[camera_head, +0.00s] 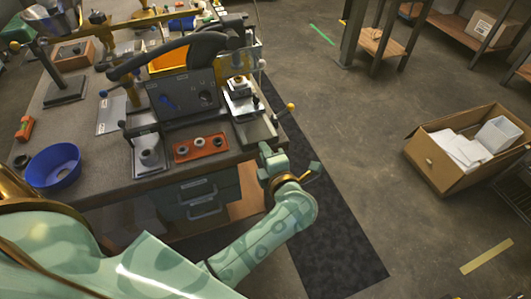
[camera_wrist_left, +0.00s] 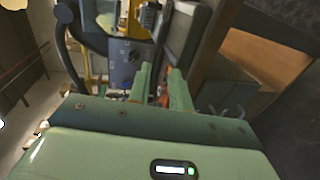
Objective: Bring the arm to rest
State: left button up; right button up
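My left arm is pale green and reaches in from the lower left of the head view. Its gripper (camera_head: 290,162) is beside the front right corner of the workbench (camera_head: 100,190), over the floor side. In the left wrist view the two green fingers of the gripper (camera_wrist_left: 160,78) stand apart with nothing between them, so it is open and empty. My right gripper is in neither view.
On the bench are a blue bowl (camera_head: 53,168), an orange tray with small parts (camera_head: 201,148), a dark panel fixture (camera_head: 185,95) and a small press (camera_head: 240,98). A cardboard box (camera_head: 440,168) stands on the floor at right. The floor between is clear.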

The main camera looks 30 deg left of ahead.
pick_arm(q)
jog(key=s+d+f+m+t+h, duration=0.15)
jog(key=s+f+m+h, duration=0.3)
jog(key=f+m, duration=0.45)
jog(key=s+d+f+m+h, duration=0.3)
jog(key=s+f+m+h, duration=0.15)
jog(key=f+m, duration=0.45)
jog(key=s+d+f+m+h, duration=0.2)
jog(key=s+f+m+h, duration=0.4)
jog(key=f, duration=0.5)
jog(key=s+a+f+m+g+y, duration=0.1)
jog(key=s+a+f+m+g, duration=0.1)
jog(key=s, duration=0.8)
jog(key=s+a+f+m+g+y, duration=0.1)
jog(key=s+a+f+m+g, duration=0.2)
jog(key=s, duration=0.7)
jog(key=s+a+f+m+g+y, duration=0.1)
jog(key=s+a+f+m+g, duration=0.1)
jog(key=s+f+g, duration=0.4)
jog(key=s+a+f, duration=0.1)
jog(key=s+f, duration=0.1)
jog(key=s, duration=0.2)
jog(key=shift+s+a+m, duration=0.15)
jog(key=shift+s+m, duration=0.2)
jog(key=shift+m, duration=0.05)
jog(key=shift+w+f, duration=0.1)
